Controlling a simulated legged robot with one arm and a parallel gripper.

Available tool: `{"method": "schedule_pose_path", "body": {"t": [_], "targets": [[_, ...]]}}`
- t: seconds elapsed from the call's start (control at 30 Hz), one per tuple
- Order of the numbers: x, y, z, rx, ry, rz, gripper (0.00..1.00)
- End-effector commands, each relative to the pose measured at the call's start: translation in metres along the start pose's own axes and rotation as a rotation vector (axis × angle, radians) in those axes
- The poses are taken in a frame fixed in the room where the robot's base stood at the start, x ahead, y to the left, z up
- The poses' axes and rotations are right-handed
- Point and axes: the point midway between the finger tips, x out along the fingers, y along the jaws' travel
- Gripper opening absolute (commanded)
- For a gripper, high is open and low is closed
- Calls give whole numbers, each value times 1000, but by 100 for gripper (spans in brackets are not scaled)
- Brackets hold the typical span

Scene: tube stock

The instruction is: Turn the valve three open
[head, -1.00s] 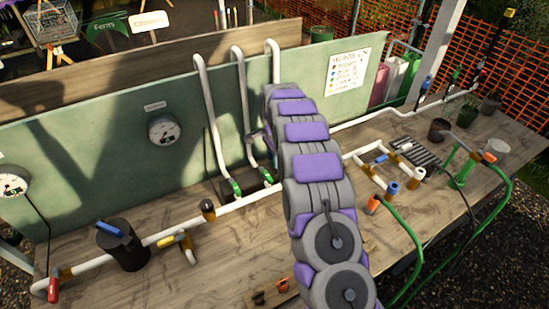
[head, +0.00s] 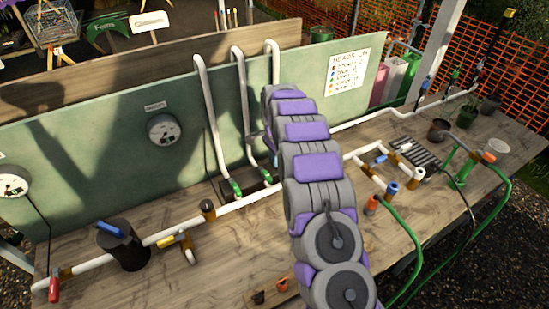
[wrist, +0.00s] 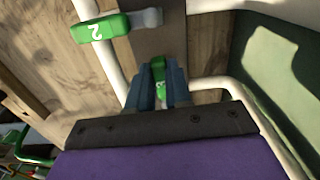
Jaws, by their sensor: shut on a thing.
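In the wrist view, my gripper (wrist: 160,88) is shut on a small green valve handle (wrist: 160,92). It bears a white mark, mostly hidden between the fingers, and I cannot read its number. Another green handle (wrist: 97,28), marked 2, lies to its left, apart from my fingers. In the head view, two green handles show at the feet of white upright pipes, one on the left (head: 236,188) and one on the right (head: 268,177). My arm hides my gripper and the handle it holds in that view.
White pipes run along the wooden bench (head: 100,292) before a green panel (head: 95,125) with round gauges (head: 164,130). Green hoses (head: 412,240) and more valves lie right of my arm.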

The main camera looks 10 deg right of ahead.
Motion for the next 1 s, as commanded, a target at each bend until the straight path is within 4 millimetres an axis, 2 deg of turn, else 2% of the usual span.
{"method": "schedule_pose_path", "body": {"t": [0.27, 1.0], "targets": [[-5, 8, -2, -149, 2, -4, 0], [-4, 42, -21, -841, 5, -5, 0]]}}
